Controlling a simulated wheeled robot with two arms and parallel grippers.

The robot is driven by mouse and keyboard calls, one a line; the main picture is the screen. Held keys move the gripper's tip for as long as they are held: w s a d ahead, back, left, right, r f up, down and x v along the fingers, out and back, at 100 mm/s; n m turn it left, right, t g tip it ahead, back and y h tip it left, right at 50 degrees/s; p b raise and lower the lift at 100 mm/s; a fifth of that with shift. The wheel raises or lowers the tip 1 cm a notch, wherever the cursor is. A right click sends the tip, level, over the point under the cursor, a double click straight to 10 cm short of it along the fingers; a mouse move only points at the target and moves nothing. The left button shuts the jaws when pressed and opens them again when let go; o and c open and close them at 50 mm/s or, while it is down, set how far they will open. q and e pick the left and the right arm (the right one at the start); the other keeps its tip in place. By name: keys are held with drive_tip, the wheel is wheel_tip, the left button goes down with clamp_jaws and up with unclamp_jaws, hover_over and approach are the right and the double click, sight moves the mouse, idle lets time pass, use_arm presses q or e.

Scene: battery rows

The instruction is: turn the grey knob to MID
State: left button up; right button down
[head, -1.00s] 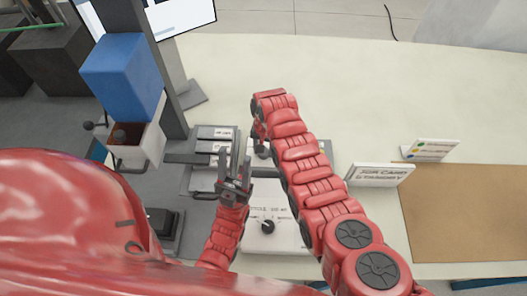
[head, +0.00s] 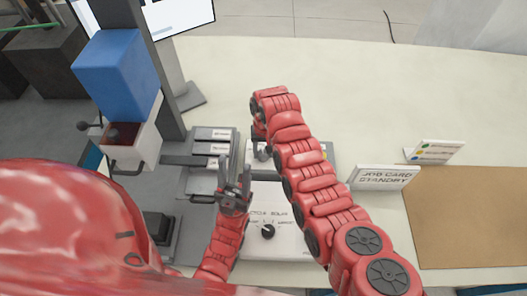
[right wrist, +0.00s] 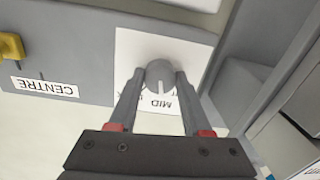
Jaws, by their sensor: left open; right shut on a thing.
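The grey knob (right wrist: 158,75) sits on a white plate (right wrist: 185,45) in the right wrist view. My right gripper (right wrist: 160,82) is shut on it, one finger on each side. A white line on the knob points toward the MID label (right wrist: 158,104), which reads upside down. The fingers partly hide the other labels. In the head view, my right arm mostly hides the gripper and knob. My left gripper (head: 233,186) is open and empty, above the near white panel's left edge in that picture.
A black knob (head: 267,231) sits on the near white panel (head: 285,244). A yellow part (right wrist: 11,46) and a CENTRE label (right wrist: 44,87) are beside the knob's plate. The far tabletop (head: 330,75) is clear.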

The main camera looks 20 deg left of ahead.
drive_tip(key=shift+c, duration=1.7)
unclamp_jaws()
drive_tip(key=shift+r, duration=0.15)
drive_tip(key=shift+r, duration=0.35)
wheel_tip(320, 180, up, 16)
drive_tip(key=p, duration=0.8)
drive_tip(key=shift+w+d+r+p, duration=0.15)
drive_tip(key=shift+d+r+p, duration=0.1)
drive_tip(key=shift+p, duration=0.1)
drive_tip(key=shift+f, duration=0.1)
